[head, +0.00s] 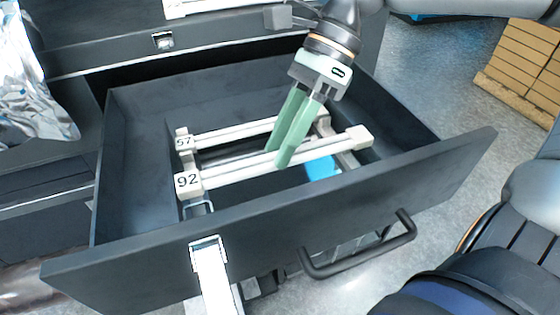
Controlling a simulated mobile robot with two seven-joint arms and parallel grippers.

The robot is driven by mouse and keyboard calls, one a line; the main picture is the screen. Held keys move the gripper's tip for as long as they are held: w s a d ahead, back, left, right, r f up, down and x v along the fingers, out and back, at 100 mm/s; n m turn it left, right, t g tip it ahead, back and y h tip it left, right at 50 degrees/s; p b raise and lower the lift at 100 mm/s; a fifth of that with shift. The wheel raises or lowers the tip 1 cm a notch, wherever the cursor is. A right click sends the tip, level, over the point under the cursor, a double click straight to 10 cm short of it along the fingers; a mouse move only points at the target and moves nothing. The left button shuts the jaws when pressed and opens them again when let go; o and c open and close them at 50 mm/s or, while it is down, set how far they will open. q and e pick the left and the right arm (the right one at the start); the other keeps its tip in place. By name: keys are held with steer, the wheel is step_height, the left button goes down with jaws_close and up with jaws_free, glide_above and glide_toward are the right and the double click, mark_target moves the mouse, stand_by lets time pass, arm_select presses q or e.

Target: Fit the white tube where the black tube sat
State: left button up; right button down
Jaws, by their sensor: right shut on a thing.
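My right gripper (277,158) reaches down into the open drawer with its green fingers on either side of a white tube (235,172). It is shut on this tube at about its middle. The tube spans the front of a rack, from the end block marked 92 (187,181) to a pale block (358,137) at the right. Its ends look level with the rack; I cannot tell whether they are seated. A second white bar (235,134) lies behind it, by the block marked 57 (184,142). I see no clear black tube. My left gripper is out of view.
The dark drawer (130,160) has high walls around the rack, with free floor at its left. A blue item (321,168) lies under the rack. The front panel has a black handle (360,250). Cardboard boxes (525,60) stand at the upper right.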

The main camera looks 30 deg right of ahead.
glide_above(282, 186)
steer(key=shift+f, duration=2.3)
steer(key=shift+f, duration=0.2)
steer(key=c, duration=0.6)
jaws_free()
steer(key=shift+r, duration=0.1)
steer(key=shift+o, duration=0.2)
steer(key=shift+r, duration=0.1)
steer(key=shift+d+r, duration=0.1)
steer(key=shift+r, duration=0.1)
steer(key=v, duration=1.1)
steer(key=shift+d+r, duration=0.15)
steer(key=shift+r, duration=0.05)
